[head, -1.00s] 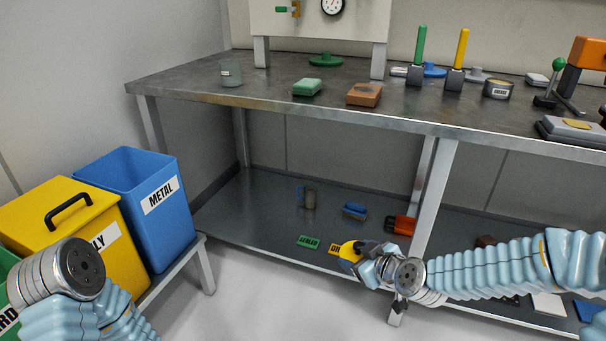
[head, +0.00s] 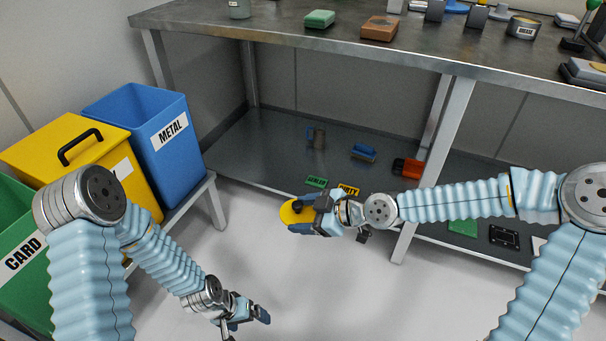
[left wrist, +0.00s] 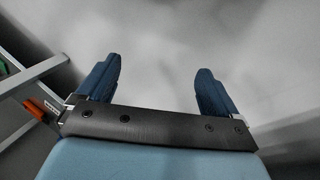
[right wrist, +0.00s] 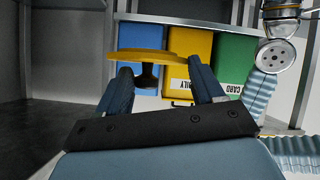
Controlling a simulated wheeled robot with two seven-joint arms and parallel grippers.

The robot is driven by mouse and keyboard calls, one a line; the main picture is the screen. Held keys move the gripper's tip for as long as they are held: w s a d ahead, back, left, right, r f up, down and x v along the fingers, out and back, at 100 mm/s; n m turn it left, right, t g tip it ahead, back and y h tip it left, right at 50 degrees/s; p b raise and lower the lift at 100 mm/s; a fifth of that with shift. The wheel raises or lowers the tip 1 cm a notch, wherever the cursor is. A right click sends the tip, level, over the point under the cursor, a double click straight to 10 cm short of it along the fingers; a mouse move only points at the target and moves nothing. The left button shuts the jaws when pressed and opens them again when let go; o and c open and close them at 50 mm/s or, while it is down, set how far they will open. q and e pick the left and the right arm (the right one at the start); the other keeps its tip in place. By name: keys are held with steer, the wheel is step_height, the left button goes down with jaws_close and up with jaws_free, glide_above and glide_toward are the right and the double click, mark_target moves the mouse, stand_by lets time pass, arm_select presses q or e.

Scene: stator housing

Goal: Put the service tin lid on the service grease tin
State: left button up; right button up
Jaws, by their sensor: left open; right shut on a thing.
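The service tin lid is a yellow disc (head: 290,212) with a dark knob; it also shows in the right wrist view (right wrist: 160,54). My right gripper (head: 303,213) is shut on it and holds it in the air in front of the bench's lower shelf. The fingers partly hide the knob. The service grease tin (head: 522,27) is a small dark, labelled round tin on the bench top at the upper right, far from both grippers. My left gripper (head: 258,316) is open and empty, low over the floor; its spread fingers show in the left wrist view (left wrist: 158,85).
The bench top (head: 220,30) holds a green block (head: 320,18), a brown block (head: 380,28) and stands near the tin. The lower shelf (head: 265,150) holds a mug, brush and labels. Bins (head: 135,125) stand at left. Open floor lies between.

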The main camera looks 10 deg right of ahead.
arm_select(q)
steer(key=w+d+r+m+g, duration=0.1)
steer(key=w+d+r+m, duration=0.2)
steer(key=w+r+m, duration=0.55)
steer(key=w+d+r+m, duration=0.15)
steer(key=w+r, duration=0.45)
steer(key=w, duration=0.7)
steer(key=s+d+r+m+g+y, duration=0.1)
steer(key=d+r+m, duration=0.4)
steer(key=r, duration=0.7)
steer(key=d+r+m, duration=0.4)
steer(key=r+m, duration=0.1)
steer(key=r, duration=0.7)
steer(key=shift+y, duration=0.3)
steer(key=x, duration=0.7)
steer(key=s+x, duration=0.1)
steer(key=x, duration=0.3)
steer(key=shift+d+f, duration=0.2)
steer(key=shift+f, duration=0.05)
